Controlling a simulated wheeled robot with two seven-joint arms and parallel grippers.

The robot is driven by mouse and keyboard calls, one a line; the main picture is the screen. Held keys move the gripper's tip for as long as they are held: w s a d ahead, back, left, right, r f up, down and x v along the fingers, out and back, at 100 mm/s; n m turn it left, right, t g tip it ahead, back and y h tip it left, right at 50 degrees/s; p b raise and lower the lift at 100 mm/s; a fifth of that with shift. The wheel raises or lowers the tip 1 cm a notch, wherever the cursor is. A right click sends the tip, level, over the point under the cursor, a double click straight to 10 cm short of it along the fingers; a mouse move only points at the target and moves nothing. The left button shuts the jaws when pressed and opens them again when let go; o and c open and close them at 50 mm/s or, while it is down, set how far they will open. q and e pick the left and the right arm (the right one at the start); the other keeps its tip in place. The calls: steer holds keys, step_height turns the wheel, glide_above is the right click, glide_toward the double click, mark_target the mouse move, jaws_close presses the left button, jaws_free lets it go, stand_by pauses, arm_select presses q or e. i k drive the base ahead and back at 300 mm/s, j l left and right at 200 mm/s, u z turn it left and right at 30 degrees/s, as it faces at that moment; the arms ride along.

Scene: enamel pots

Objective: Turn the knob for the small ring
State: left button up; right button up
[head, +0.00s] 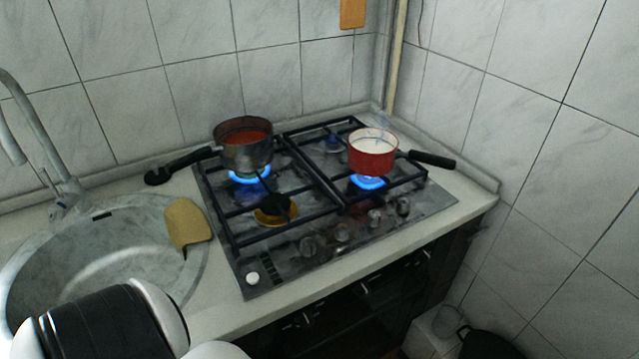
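The gas hob (235,262) has a row of several knobs along its front edge, including a left knob (308,246), two middle knobs (342,232) (375,218) and a right knob (403,205). Their exact settings are too small to read. Blue flame burns under a grey pot (245,153) with red contents at the back left. Blue flame also burns under a red pot (372,160) with whitish contents at the right. The front left burner (275,210) and back right burner (333,143) show no flame. Neither gripper shows; a black-and-white arm part of mine fills the lower left.
The round sink (60,280) and tap (40,140) lie left of the hob. A tan cloth or mitt (188,223) lies at the sink's right rim. The grey pot's black handle points left; the red pot's handle (432,160) points right. Tiled walls close the back and right.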

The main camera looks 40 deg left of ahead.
mark_target(373, 222)
steer(key=u, duration=0.95)
